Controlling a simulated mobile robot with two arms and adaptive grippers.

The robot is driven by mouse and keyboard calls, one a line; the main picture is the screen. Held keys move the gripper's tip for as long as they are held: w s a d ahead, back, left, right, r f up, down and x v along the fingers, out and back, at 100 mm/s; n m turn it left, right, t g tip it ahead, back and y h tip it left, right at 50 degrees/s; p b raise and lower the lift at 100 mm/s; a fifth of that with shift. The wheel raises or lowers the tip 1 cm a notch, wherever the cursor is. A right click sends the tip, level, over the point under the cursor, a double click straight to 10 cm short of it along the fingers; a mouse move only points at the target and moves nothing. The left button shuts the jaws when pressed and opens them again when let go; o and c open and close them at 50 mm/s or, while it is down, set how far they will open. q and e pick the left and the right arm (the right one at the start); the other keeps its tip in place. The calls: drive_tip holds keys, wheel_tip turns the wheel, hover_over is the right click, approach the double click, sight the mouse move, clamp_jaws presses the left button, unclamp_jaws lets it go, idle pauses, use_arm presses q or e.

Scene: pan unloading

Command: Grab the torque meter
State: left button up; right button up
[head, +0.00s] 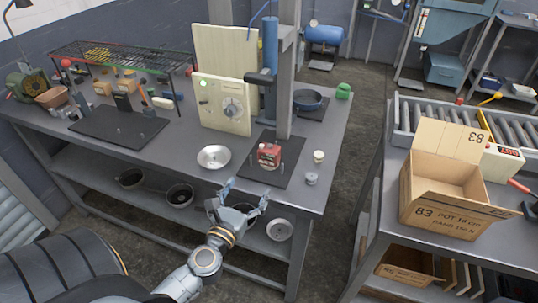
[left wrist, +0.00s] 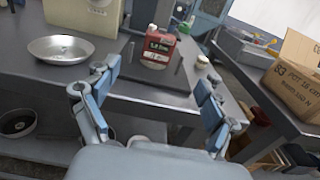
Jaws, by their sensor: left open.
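The torque meter looks to be the small red device with a dark display (head: 269,154). It stands upright on a dark base plate (head: 290,172) near the front of the workbench. In the left wrist view the red device (left wrist: 158,47) is ahead, between the fingers and beyond them. My left gripper (head: 243,190) is open and empty, in front of the bench edge, short of the device and apart from it. Its two fingers show spread wide in the left wrist view (left wrist: 158,100). My right gripper is in neither view.
A metal pan (head: 214,157) sits just left of the device. A grey post (head: 286,90) and a blue cylinder (head: 270,55) rise behind it. Small cylindrical parts (head: 312,178) stand to its right. A cardboard box (head: 448,190) is on the right table (head: 390,215).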

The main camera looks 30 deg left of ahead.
sight(267, 153)
use_arm(q)
drive_tip(key=p+x, duration=0.1)
drive_tip(key=x, duration=0.3)
drive_tip(key=p+x, duration=0.1)
drive_tip(key=x, duration=0.3)
drive_tip(key=shift+w+r, duration=0.25)
drive_tip(key=shift+w, duration=0.05)
drive_tip(key=shift+w+a+r, duration=0.1)
drive_tip(key=shift+w, duration=0.15)
drive_tip(key=p+x, duration=0.1)
drive_tip(key=x, duration=0.3)
drive_tip(key=shift+w+a, duration=0.1)
drive_tip(key=shift+w, duration=0.25)
drive_tip(key=shift+s, duration=0.1)
drive_tip(key=c, duration=1.4)
drive_tip(key=shift+c, duration=0.2)
